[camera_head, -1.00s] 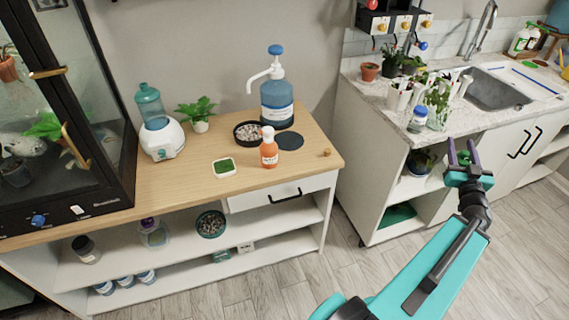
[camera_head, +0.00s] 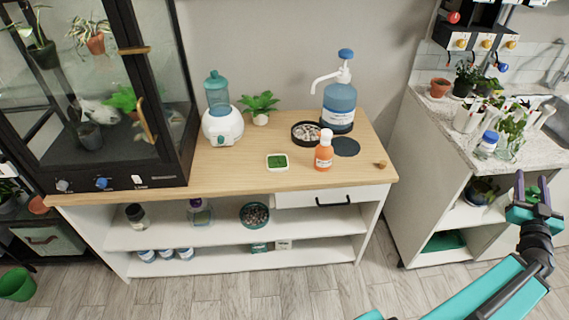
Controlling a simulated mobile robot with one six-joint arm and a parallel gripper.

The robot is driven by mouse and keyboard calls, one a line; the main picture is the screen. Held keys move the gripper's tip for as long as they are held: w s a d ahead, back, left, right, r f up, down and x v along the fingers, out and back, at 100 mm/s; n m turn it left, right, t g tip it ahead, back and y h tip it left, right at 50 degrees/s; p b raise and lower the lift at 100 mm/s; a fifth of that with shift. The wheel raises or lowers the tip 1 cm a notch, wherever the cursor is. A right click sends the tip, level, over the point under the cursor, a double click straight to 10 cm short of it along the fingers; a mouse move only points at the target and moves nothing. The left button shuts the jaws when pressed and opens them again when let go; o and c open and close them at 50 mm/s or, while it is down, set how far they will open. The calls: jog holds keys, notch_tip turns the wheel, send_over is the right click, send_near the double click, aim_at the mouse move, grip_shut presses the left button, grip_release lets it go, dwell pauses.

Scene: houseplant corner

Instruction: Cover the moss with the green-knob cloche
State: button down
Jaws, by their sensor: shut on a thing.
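The moss (camera_head: 277,160) is a green patch in a small white square dish (camera_head: 277,168) on the wooden top of the cabinet. My gripper (camera_head: 531,188) is at the right edge, well away from the moss, in front of the sink counter. Its purple fingers are shut on a small green piece, which looks like the knob of the green-knob cloche (camera_head: 532,194). The clear glass of that cloche cannot be made out. A purple-topped clear cloche (camera_head: 199,213) stands on the shelf below the wooden top.
An orange bottle (camera_head: 323,154) stands right of the moss, with a black bowl of pebbles (camera_head: 305,133) and a blue pump bottle (camera_head: 339,105) behind. A white humidifier (camera_head: 222,125) and a glass cabinet (camera_head: 100,172) stand left. The wood left and front of the moss is clear.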

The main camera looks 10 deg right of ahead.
jog(key=shift+r, duration=0.1)
jog(key=shift+w+a+r, duration=0.1)
jog(key=shift+w+a, duration=0.15)
jog(key=shift+w, duration=0.2)
jog(key=w+a+r+n+t+y+p, duration=0.25)
jog(key=w+a+n+y, duration=0.35)
jog(key=w+a, duration=0.7)
jog(key=w+a+r+n+t+y+p, duration=0.25)
jog(key=w+a+y, duration=0.65)
jog(key=w+a, duration=0.45)
jog(key=w+a+n+g+y+p, duration=0.1)
jog(key=a+n+g+y, duration=0.3)
jog(key=a, duration=1.4)
jog(key=w+a+n+g+y+p, duration=0.2)
jog(key=a+n+g+y, duration=0.3)
jog(key=a, duration=1.3)
jog(key=y+p, duration=0.1)
jog(key=y, duration=0.3)
jog(key=shift+w+a+r+n, duration=0.15)
jog(key=shift+a+r+n, duration=0.1)
jog(key=shift+n, duration=0.1)
jog(key=shift+d, duration=0.1)
